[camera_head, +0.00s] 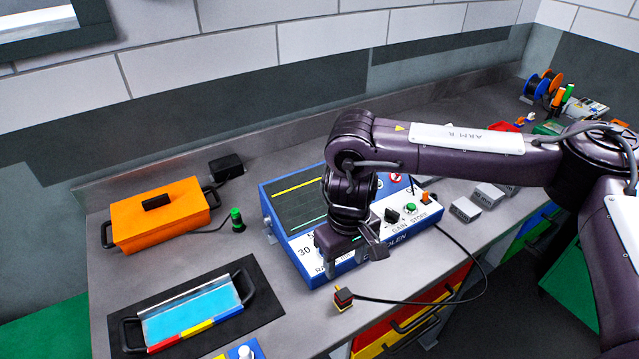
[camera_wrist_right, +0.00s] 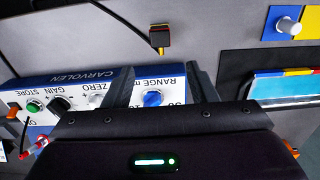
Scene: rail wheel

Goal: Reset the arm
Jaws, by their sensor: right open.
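My right arm comes in from the right in the head view. Its right gripper (camera_head: 354,256) hangs over the front panel of the blue and white instrument (camera_head: 272,215), hiding part of it. In the right wrist view the two dark fingers of this gripper (camera_wrist_right: 162,85) are apart with nothing held between them. The blue RANGE knob (camera_wrist_right: 152,98) shows in the gap between the fingers; I cannot tell whether they touch the panel. My left gripper is in neither view.
A small black, red and yellow probe block (camera_head: 343,297) lies on the bench, its cable curving right. An orange case (camera_head: 161,214), a green-topped plug (camera_head: 237,219) and a blue tray (camera_head: 193,311) on a dark mat are left. Grey blocks (camera_head: 466,209) stand right of the instrument.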

